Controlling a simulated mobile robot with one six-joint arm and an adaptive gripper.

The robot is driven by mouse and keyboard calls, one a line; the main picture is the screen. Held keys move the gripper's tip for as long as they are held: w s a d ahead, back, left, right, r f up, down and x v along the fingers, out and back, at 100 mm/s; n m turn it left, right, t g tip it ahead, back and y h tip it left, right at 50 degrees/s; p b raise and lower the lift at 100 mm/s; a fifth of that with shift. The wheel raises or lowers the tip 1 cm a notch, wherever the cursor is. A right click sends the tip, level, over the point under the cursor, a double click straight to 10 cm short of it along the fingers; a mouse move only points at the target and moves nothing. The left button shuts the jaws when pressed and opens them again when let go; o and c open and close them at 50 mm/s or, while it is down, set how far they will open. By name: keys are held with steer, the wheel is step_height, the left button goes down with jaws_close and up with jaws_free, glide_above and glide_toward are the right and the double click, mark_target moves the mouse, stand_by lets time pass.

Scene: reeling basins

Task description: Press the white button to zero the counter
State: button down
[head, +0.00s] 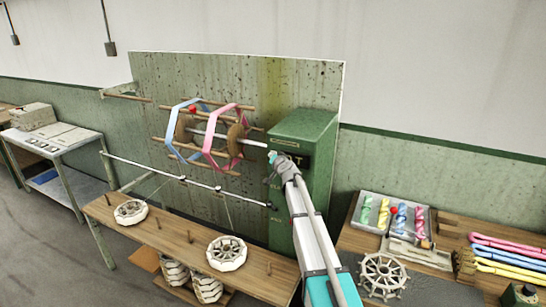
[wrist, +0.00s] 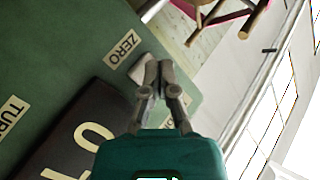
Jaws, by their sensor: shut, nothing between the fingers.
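The white button (wrist: 141,68) sits on the green cabinet face beside a "ZERO" label (wrist: 122,50) in the wrist view. My gripper (wrist: 158,66) is shut and empty, its fingertips right at the button and covering part of it. I cannot tell whether they touch it or press it in. The dark counter panel (wrist: 75,125) with pale characters lies to the lower left, partly hidden by my gripper.
A reel with blue and pink frames (head: 205,135) stands left of the cabinet, its shaft running close to my gripper. A wooden bench (head: 175,242) with spoked spools lies below. Another table at right holds a tray (head: 370,228) of coloured skeins and a spoked wheel (head: 383,275).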

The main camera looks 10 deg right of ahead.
steer(key=shift+s, duration=0.1)
steer(key=shift+s+a, duration=0.5)
steer(key=shift+s, duration=0.1)
steer(key=shift+s+a, duration=0.1)
steer(key=shift+s, duration=0.05)
steer(key=s+a, duration=0.1)
steer(key=s, duration=0.1)
steer(key=s+a, duration=0.1)
steer(key=shift+s+a, duration=0.4)
stand_by(0.4)
